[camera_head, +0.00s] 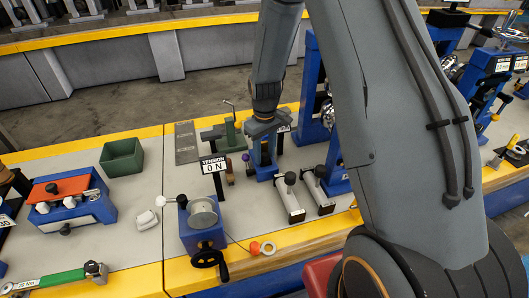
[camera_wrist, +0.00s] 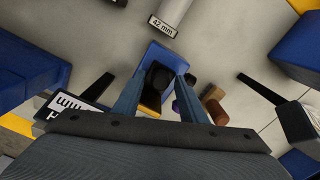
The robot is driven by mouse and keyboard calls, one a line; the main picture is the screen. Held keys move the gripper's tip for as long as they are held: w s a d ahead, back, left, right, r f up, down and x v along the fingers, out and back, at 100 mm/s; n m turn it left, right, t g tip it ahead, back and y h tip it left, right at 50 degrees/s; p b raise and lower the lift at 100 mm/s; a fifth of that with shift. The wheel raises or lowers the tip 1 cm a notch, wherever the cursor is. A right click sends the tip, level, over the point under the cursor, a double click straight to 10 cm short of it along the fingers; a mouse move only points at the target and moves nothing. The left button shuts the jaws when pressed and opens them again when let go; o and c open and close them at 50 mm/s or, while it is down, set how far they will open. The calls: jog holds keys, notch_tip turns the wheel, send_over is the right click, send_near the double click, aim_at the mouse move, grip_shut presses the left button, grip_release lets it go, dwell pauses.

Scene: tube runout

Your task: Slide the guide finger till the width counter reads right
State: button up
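My gripper (camera_head: 262,158) points down over a small blue block (camera_head: 267,173) at the middle of the bench. In the wrist view, my gripper's two fingers (camera_wrist: 163,75) stand apart on either side of a black piece (camera_wrist: 158,82) on the blue block (camera_wrist: 168,55). I cannot tell whether they touch it. A plate reading 42 mm (camera_wrist: 163,26) lies at the top of the wrist view. A sign ending in mm (camera_wrist: 68,108) is partly hidden at the left, so its number cannot be read. I cannot make out which part is the guide finger.
A TENSION ON sign (camera_head: 213,165) stands left of my gripper, behind a blue winder (camera_head: 203,232) with a black crank. Two black-knobbed white-faced pieces (camera_head: 291,203) lie to the right. A green bin (camera_head: 122,158) and red-topped blue device (camera_head: 67,200) stand left. A blue upright (camera_head: 312,90) is close behind.

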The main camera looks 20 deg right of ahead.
grip_shut()
jog(key=shift+w+b, duration=0.5)
jog(key=shift+w, duration=0.85)
jog(key=shift+s, duration=0.1)
jog(key=shift+o, duration=0.7)
grip_release()
notch_tip(320, 180, up, 8)
jog(key=b, duration=0.1)
jog(key=shift+f, duration=0.1)
